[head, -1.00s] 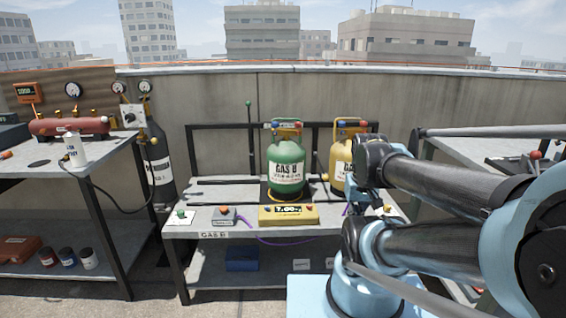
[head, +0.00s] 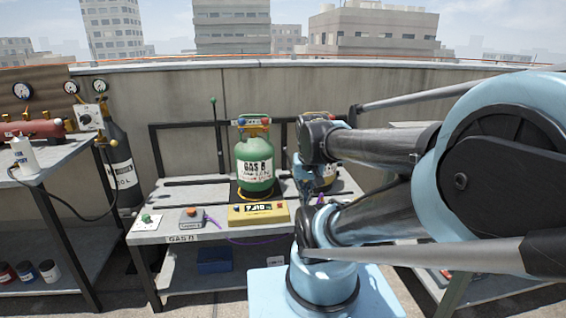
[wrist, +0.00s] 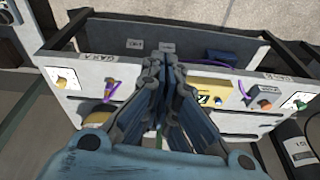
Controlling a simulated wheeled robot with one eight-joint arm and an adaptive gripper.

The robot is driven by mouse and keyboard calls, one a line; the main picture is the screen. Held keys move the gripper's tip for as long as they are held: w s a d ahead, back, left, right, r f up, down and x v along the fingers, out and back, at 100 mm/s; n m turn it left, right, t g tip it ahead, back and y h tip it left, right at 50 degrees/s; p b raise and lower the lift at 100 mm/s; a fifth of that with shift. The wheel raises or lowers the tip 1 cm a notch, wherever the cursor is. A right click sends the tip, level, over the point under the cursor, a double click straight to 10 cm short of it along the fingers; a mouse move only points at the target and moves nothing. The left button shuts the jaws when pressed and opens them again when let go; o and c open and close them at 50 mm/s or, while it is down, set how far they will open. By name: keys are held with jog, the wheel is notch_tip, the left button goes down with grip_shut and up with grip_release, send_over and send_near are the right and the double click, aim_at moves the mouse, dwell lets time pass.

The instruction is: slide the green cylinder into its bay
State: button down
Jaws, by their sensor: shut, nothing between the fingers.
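The green cylinder (head: 254,165), labelled GAS B, stands upright on the bench, on a dark pad with a yellow rim. A yellow scale display (head: 258,213) sits in front of it. The bench top (head: 180,195) has dark slots left of the cylinder and a black frame behind; which slot is the bay is not clear. My gripper (wrist: 163,66) is shut and empty in the wrist view, its fingertips over the bench's front part. There the fingers and wrist hide the green cylinder.
A yellow cylinder (head: 328,170) stands right of the green one, mostly behind my arm. A dark gas bottle (head: 121,170) stands left of the bench.

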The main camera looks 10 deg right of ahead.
jog(key=w+f+m+t, duration=0.15)
jog(key=w+m, duration=0.45)
jog(key=w, duration=1.1)
jog(key=w+m+t, duration=0.2)
jog(key=w+m, duration=0.4)
jog(key=w, duration=1.1)
jog(key=shift+w+a+f+m+t, duration=0.15)
jog(key=shift+w+f+m, duration=0.6)
jog(key=shift+w+f, duration=2.2)
jog(key=shift+w+f+m+t, duration=0.2)
jog(key=shift+w+f+m, duration=0.6)
jog(key=shift+w+f, duration=2.1)
jog(key=shift+w+a+f+m+t, duration=0.15)
jog(key=shift+w+f+m, duration=0.6)
jog(key=shift+w+f, duration=2.2)
jog(key=shift+w+a+r, duration=0.35)
jog(key=shift+a+r, duration=0.15)
jog(key=shift+a, duration=0.1)
jog(key=shift+a, duration=0.15)
